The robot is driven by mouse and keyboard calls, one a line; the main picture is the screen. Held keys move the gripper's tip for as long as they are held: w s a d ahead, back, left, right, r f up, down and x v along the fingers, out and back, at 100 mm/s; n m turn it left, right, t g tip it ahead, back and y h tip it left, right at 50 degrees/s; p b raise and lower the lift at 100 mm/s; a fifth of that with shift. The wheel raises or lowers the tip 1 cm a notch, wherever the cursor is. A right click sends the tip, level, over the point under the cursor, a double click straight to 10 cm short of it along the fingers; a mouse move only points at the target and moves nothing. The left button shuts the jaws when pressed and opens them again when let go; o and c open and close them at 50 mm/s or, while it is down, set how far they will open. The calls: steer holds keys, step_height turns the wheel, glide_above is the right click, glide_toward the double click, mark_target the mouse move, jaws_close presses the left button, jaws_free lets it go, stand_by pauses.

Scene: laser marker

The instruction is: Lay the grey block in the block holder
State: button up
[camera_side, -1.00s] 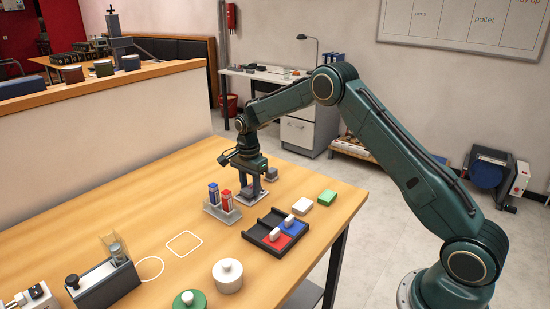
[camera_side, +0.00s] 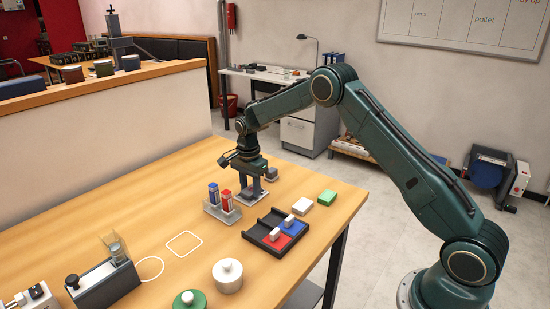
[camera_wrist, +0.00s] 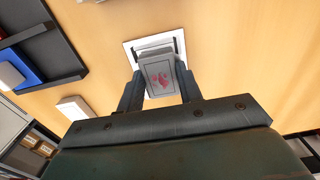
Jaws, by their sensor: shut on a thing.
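My gripper (camera_wrist: 158,88) is shut on the grey block (camera_wrist: 158,75), with a finger on each side of it in the wrist view. The block's visible face has a red mark. Behind the block in that view is a white-edged square (camera_wrist: 131,47), partly covered by the block; I take it for the block holder. Whether the block touches it is not clear. In the side view my gripper (camera_side: 251,188) points down close to the table, and its fingers largely hide the block and what is under it.
A clear rack (camera_side: 222,213) with blue and red items stands just in front of my gripper. A dark tray (camera_side: 261,236) with red and blue areas lies nearby, beside white (camera_side: 302,206) and green (camera_side: 328,197) blocks. A small grey object (camera_side: 271,175) is just behind.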

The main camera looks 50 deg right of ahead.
mark_target(250, 190)
steer(key=o, duration=1.1)
steer(key=shift+c, duration=0.2)
steer(key=shift+r, duration=0.15)
step_height(250, 190, up, 14)
steer(key=shift+f, duration=0.25)
steer(key=shift+r, duration=0.1)
